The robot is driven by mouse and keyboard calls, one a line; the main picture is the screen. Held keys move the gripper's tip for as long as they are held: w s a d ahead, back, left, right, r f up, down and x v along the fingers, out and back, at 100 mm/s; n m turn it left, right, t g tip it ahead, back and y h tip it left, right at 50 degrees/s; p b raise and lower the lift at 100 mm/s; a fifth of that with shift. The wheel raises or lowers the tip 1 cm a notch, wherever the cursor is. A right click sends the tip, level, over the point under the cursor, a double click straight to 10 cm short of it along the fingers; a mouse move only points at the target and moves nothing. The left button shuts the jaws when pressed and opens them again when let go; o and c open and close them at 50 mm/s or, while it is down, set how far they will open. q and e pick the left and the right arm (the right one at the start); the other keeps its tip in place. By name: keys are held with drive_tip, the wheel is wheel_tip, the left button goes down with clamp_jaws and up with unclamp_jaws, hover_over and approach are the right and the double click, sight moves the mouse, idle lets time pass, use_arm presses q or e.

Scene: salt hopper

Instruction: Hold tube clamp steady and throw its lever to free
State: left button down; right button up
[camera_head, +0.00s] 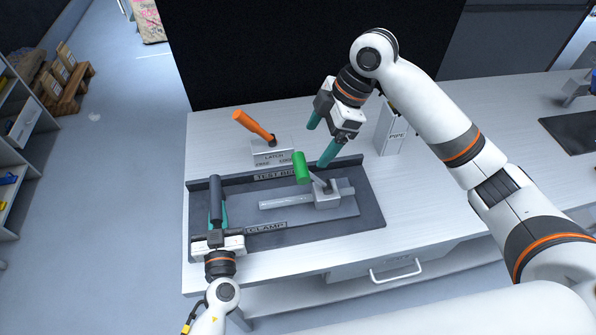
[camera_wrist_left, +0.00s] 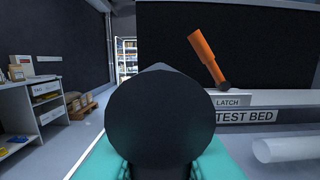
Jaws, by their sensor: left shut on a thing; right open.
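A grey clamp block (camera_head: 328,198) sits on the dark test bed tray (camera_head: 365,215), with a lever ending in a green handle (camera_head: 301,167) that leans up and left. A pale tube (camera_head: 285,204) lies left of the block. My left gripper (camera_head: 217,213) is shut on a dark grey cylindrical handle (camera_head: 216,190) at the tray's left end. In the left wrist view the handle's round end (camera_wrist_left: 155,122) fills the middle and hides what lies behind it. My right gripper (camera_head: 320,139) is open and empty, behind and right of the green handle, apart from it.
A latch block (camera_head: 271,155) with an orange lever (camera_head: 253,124) stands behind the tray; the lever also shows in the left wrist view (camera_wrist_left: 207,56). A box marked PIPE (camera_head: 391,135) stands at the right. The bench right of the tray is clear.

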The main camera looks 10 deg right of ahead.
sight(302, 167)
drive_tip(key=x, duration=1.1)
drive_tip(key=shift+a+f, duration=0.15)
drive_tip(key=shift+f, duration=0.2)
drive_tip(key=c, duration=1.4)
